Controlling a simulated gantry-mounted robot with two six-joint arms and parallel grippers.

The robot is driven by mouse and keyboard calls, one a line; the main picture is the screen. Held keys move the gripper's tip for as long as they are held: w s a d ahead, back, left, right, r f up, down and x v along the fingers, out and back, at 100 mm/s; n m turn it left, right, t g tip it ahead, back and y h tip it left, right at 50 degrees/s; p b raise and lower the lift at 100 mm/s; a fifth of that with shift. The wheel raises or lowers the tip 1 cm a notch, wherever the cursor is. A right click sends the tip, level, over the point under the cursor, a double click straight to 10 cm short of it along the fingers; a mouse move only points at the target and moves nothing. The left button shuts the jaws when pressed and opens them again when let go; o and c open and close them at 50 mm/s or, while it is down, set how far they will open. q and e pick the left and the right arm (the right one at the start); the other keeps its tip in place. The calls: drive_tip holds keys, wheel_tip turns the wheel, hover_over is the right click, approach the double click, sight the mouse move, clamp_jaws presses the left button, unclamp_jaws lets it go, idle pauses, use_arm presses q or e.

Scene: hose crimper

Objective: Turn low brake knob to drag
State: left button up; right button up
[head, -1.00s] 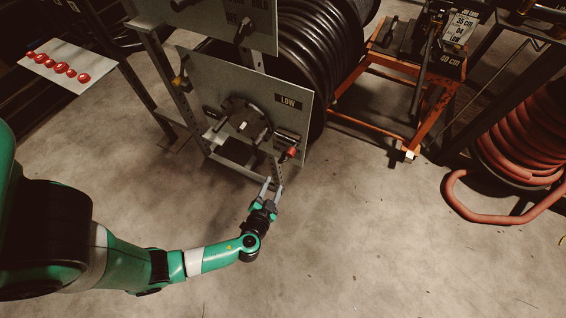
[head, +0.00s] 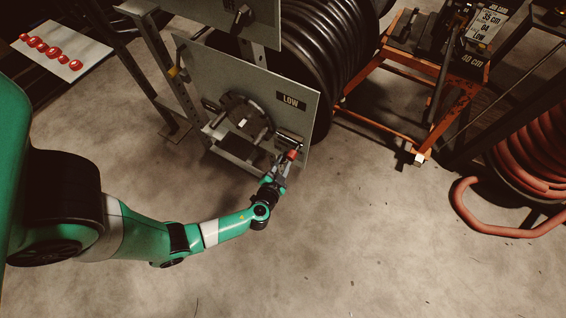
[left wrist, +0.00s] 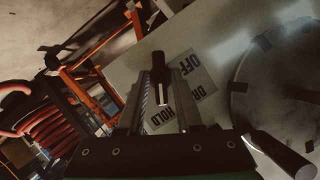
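The low brake knob (head: 292,154) shows a red tip at the lower right of the grey panel (head: 225,75) marked LOW. In the left wrist view the knob (left wrist: 160,72) is dark with a pale line. It stands before a label plate (left wrist: 192,70) reading OFF, HOLD and a partly hidden word starting with DR. My left gripper (head: 283,163) is at the knob. In the left wrist view its fingers (left wrist: 157,95) are apart, with the knob in the gap between them; whether they touch it cannot be told. My right gripper is in neither view.
A round crank hub (head: 245,113) with protruding handles is left of the knob on the same panel. A black hose reel (head: 325,55) stands behind it. An orange stand (head: 385,125) is to the right. The floor in front is clear.

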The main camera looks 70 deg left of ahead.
use_arm(q)
clamp_jaws()
drive_tip(key=n+h, duration=0.1)
drive_tip(key=n, duration=0.2)
drive_tip(key=shift+s+a+t+h, duration=0.15)
drive_tip(key=shift+a+t+h, duration=0.05)
drive_tip(key=shift+t+h, duration=0.2)
drive_tip(key=n+t+h, duration=0.1)
drive_tip(key=n+h, duration=0.1)
drive_tip(key=n, duration=0.1)
drive_tip(key=shift+s+f+n+t, duration=0.1)
drive_tip(key=shift+n+t, duration=0.2)
drive_tip(key=shift+t, duration=0.1)
drive_tip(key=shift+a+n+t+h+p, duration=0.1)
drive_tip(key=shift+n+t+h+p, duration=0.25)
drive_tip(key=shift+n+p, duration=0.45)
